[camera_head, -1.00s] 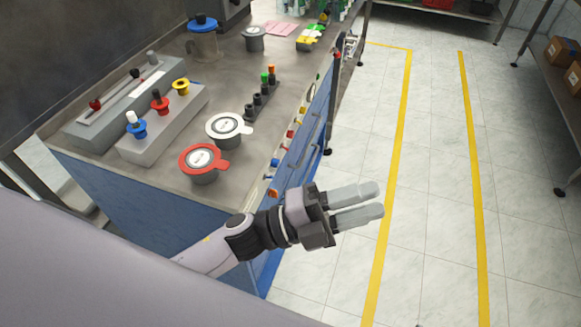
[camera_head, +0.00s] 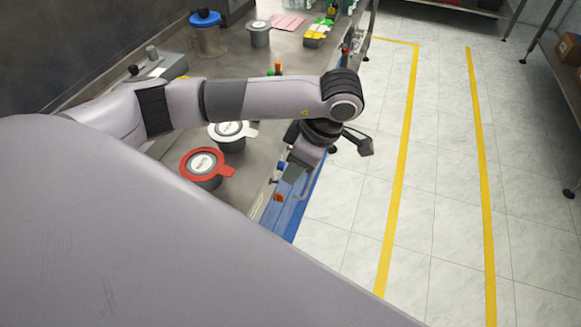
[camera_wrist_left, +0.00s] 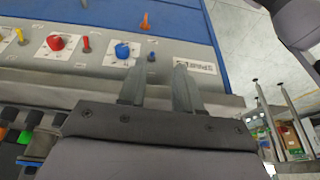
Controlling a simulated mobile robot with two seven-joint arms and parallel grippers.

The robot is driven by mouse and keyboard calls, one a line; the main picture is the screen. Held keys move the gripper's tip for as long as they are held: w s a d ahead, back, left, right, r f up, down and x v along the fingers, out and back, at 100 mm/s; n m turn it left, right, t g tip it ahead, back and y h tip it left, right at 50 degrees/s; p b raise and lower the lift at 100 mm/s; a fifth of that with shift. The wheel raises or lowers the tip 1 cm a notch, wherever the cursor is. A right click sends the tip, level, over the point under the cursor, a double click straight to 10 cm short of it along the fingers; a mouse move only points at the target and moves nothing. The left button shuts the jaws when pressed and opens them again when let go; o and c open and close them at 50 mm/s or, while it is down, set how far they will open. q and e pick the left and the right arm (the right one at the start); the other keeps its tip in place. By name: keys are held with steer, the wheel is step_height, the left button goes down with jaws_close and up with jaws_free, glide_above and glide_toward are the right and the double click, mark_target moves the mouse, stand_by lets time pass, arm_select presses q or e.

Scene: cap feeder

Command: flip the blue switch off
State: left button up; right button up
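In the left wrist view a row of controls lines the grey front panel (camera_wrist_left: 80,64) of the cabinet. A small blue switch (camera_wrist_left: 152,57) stands beside a round blue knob (camera_wrist_left: 122,50) on a white plate. Which way the switch is tipped is too small to tell. My left gripper (camera_wrist_left: 159,70) is empty, its two fingers apart, and its tips appear close to the blue switch. In the head view my left gripper's body (camera_head: 304,152) hangs at the bench's front edge; its fingers are hard to make out there. My right gripper is not in view.
An orange lever (camera_wrist_left: 145,22) stands out beyond. On the bench are a red-rimmed pot (camera_head: 206,168) and a white-rimmed pot (camera_head: 231,136). The floor to the right is clear.

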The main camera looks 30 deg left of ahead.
mark_target(275, 182)
arm_select(q)
steer(key=a+b+x, duration=0.1)
steer(key=x, duration=0.5)
steer(key=shift+w+a, duration=0.25)
steer(key=shift+a, duration=0.1)
steer(key=shift+f, duration=0.15)
jaws_close()
